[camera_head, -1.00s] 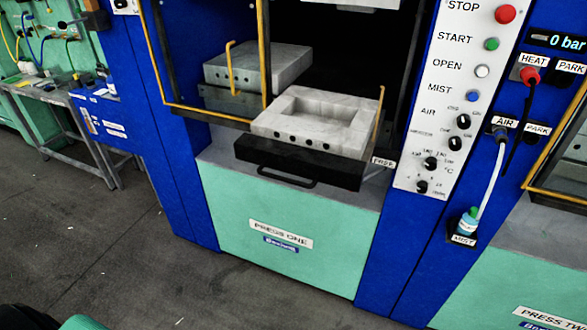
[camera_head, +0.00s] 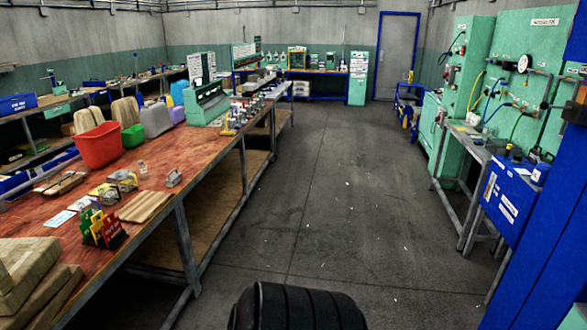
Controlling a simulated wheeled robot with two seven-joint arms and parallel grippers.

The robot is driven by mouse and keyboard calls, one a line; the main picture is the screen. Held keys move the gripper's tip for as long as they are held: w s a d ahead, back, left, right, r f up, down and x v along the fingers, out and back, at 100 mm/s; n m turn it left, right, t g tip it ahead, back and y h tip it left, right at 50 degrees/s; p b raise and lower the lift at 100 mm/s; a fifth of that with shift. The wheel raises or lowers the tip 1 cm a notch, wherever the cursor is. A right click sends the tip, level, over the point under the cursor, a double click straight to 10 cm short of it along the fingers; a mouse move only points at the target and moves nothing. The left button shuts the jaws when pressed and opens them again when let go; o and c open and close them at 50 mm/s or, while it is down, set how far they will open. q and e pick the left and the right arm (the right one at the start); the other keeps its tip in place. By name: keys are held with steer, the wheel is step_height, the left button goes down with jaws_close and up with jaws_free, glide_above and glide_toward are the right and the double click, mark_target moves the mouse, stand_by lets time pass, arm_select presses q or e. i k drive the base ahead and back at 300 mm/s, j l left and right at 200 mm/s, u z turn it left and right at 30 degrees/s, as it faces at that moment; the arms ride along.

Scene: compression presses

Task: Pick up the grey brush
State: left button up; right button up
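I cannot make out a grey brush for certain in the head view. A small grey object (camera_head: 174,178) lies near the front edge of the long red-topped workbench (camera_head: 150,160) on the left; it is too small to tell whether it is a brush. Neither of my grippers is in view. A black ridged rounded part, probably my own, shows at the bottom middle.
The bench also holds a red bin (camera_head: 99,147), a green bin (camera_head: 133,136), wooden boards (camera_head: 145,207) and sign cards (camera_head: 102,230). A grey metal table (camera_head: 470,143) and blue box (camera_head: 508,198) stand right. The floor (camera_head: 310,190) between is clear.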

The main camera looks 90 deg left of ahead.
mark_target(174, 180)
steer(key=u, duration=3.5)
